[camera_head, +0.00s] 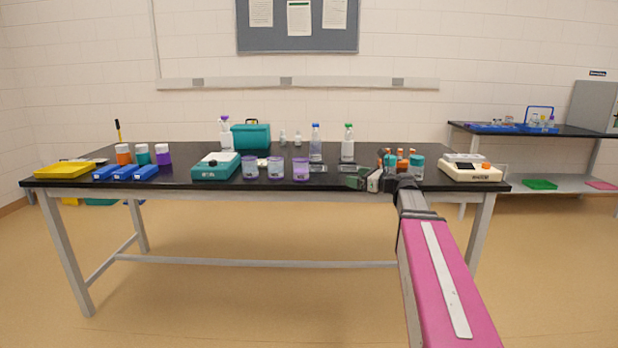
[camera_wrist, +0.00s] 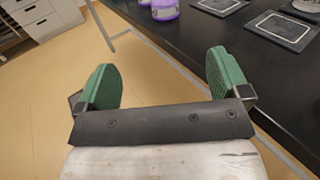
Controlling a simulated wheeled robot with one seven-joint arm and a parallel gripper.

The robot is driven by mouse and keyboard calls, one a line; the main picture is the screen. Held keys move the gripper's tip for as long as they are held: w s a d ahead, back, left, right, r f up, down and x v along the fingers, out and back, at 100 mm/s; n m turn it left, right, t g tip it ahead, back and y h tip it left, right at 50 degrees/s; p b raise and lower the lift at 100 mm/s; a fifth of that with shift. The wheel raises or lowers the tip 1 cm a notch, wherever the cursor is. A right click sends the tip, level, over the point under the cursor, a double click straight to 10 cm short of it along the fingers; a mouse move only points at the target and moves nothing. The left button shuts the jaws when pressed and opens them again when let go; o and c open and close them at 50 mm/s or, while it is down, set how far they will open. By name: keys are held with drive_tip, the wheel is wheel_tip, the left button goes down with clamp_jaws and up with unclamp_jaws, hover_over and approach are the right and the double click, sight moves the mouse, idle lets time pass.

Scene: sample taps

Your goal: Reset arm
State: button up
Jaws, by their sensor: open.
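My gripper (camera_head: 363,181) is at the front edge of the black lab table (camera_head: 330,175), toward its right side, at the end of my pink arm. In the wrist view my gripper (camera_wrist: 165,82) has its two green fingers wide apart with nothing between them. The fingers are over the table's front edge, with floor visible under the left finger. A purple-labelled jar (camera_wrist: 164,8) and a flat dark square plate (camera_wrist: 281,30) lie beyond the fingers.
Several jars, bottles, blue boxes and a yellow tray (camera_head: 66,170) stand along the table. A teal-based device (camera_head: 216,168) is left of the jars. A white device (camera_head: 470,168) is at the right end. A second table (camera_head: 560,131) stands at the far right. Open floor lies in front.

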drive_tip(key=s+a+f+n+g+h, duration=0.25)
drive_tip(key=s+f+n, duration=0.3)
drive_tip(key=f, duration=0.55)
drive_tip(key=s+a+f+n+g+h, duration=0.1)
drive_tip(key=s+f+n+g+h, duration=0.35)
drive_tip(key=f, duration=0.55)
drive_tip(key=s+d+f+n+g+h, duration=0.3)
drive_tip(key=s+f+n+h, duration=0.3)
drive_tip(key=s+f+n, duration=0.8)
drive_tip(key=shift+d+f+h, duration=0.25)
drive_tip(key=shift+d+h, duration=0.05)
drive_tip(key=shift+d, duration=0.3)
